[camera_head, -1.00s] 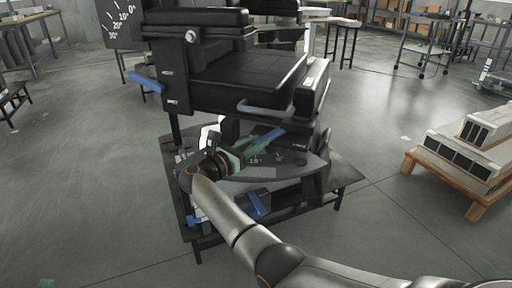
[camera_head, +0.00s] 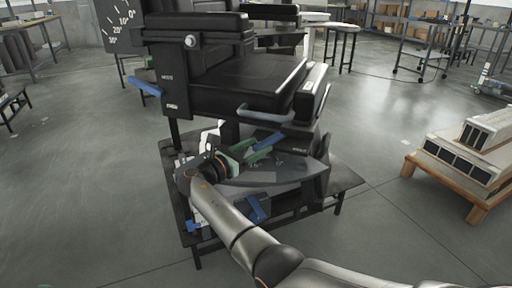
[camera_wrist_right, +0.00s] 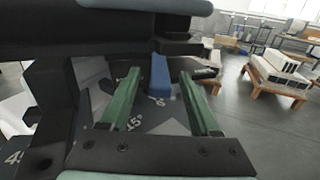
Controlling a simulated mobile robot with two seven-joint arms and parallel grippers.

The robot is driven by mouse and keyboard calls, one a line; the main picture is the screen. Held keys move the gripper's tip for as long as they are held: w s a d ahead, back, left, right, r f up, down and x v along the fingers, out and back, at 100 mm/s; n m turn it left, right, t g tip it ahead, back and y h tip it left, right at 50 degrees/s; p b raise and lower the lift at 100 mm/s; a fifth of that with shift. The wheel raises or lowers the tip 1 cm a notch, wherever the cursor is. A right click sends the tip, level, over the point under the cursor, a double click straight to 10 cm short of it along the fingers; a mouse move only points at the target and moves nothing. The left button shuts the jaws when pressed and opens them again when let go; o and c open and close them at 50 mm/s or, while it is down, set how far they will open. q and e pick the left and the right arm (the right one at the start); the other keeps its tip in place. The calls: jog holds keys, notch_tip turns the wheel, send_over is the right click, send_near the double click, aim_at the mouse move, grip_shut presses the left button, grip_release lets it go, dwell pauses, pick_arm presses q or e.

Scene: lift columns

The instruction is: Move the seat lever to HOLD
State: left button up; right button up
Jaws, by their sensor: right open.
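A black seat unit (camera_head: 240,85) stands on a low dark table. Below the seat, a blue lever (camera_head: 270,139) points up and right over a grey panel with angle marks. In the right wrist view this blue lever (camera_wrist_right: 160,78) stands between two green fingers. My right gripper (camera_head: 258,154) is open, its fingertips either side of the lever with visible gaps in the wrist view (camera_wrist_right: 162,108). Which blue lever is the seat lever, and where HOLD is marked, I cannot read. My left gripper is not in view.
Other blue handles are at the unit's left side (camera_head: 147,87) and low on the table (camera_head: 257,209). A grey-blue bar (camera_head: 265,113) juts from the seat's front edge. The seat's underside (camera_wrist_right: 100,35) hangs low over my gripper. A wooden pallet (camera_head: 450,185) stands right; floor between is clear.

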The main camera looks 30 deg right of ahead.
jog(key=shift+a, duration=0.1)
jog(key=p+v, duration=0.3)
jog(key=v, duration=0.9)
jog(key=shift+a, duration=0.2)
